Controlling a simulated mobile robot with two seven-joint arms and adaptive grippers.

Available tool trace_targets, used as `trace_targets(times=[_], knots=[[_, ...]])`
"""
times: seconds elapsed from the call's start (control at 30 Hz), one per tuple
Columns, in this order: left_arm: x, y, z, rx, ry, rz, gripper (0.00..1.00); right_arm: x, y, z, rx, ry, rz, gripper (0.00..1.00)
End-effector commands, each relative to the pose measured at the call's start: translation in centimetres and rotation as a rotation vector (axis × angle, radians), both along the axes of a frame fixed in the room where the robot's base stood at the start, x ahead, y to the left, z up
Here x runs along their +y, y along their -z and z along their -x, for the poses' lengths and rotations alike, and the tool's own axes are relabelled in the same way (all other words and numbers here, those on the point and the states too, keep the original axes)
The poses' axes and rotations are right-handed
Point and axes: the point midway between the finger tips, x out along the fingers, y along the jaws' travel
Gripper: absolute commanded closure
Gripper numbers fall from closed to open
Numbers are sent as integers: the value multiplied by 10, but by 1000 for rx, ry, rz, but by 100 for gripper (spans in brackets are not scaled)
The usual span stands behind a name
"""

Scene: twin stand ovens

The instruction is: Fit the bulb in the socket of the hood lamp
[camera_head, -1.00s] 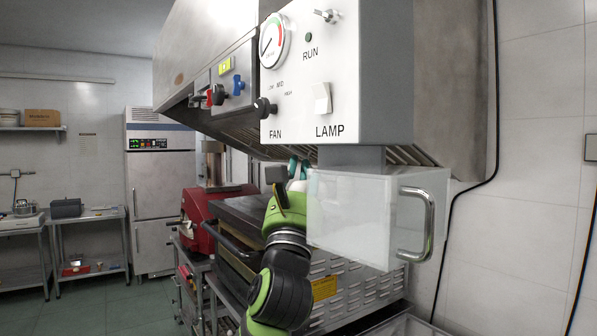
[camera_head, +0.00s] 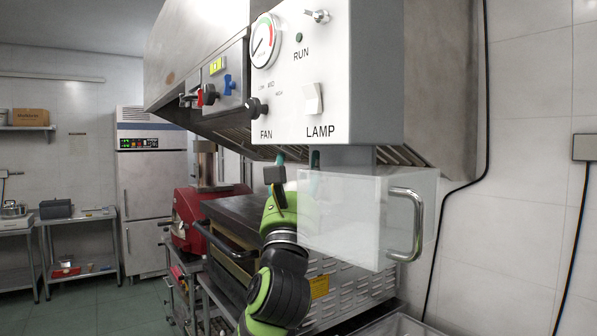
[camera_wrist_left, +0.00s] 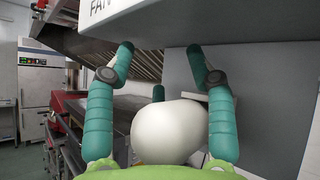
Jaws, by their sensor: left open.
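My left gripper (camera_head: 297,162) is open just under the hood's control box, its teal fingers spread apart. In the left wrist view its fingertips (camera_wrist_left: 159,49) point up toward the underside of that box. The white rounded bulb (camera_wrist_left: 168,132) shows between the fingers, with a clear gap on its left side; on its right I cannot tell whether it touches. In the head view only a pale bit of the bulb (camera_head: 291,186) shows behind my wrist. The socket is hidden, and I cannot tell whether the bulb sits in it. My right gripper is not in view.
The control box (camera_head: 345,75) with the LAMP switch (camera_head: 313,98) hangs right above the gripper. A translucent box (camera_head: 340,220) with a metal handle (camera_head: 406,225) is close on the right. An oven (camera_head: 345,290) stands below and a fridge (camera_head: 152,200) at the back left.

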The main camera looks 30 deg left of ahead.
Motion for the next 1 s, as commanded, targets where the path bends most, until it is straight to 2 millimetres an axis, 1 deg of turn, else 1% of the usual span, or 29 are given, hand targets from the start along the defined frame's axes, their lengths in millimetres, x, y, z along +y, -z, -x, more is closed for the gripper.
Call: trace_targets(times=[0.13, 0.4, 0.5, 0.63, 1.0], knots=[[-4, 10, 8, 2, 0, -1, 46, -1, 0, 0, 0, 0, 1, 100], [-19, 39, 39, 3, 1, -1, 46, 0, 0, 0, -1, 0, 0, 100], [-22, 45, 46, 2, 1, -1, 46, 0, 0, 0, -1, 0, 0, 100], [-24, 48, 51, 0, 1, -1, 46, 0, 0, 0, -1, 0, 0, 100], [-24, 48, 51, 0, 1, -1, 46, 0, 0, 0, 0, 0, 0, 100]])
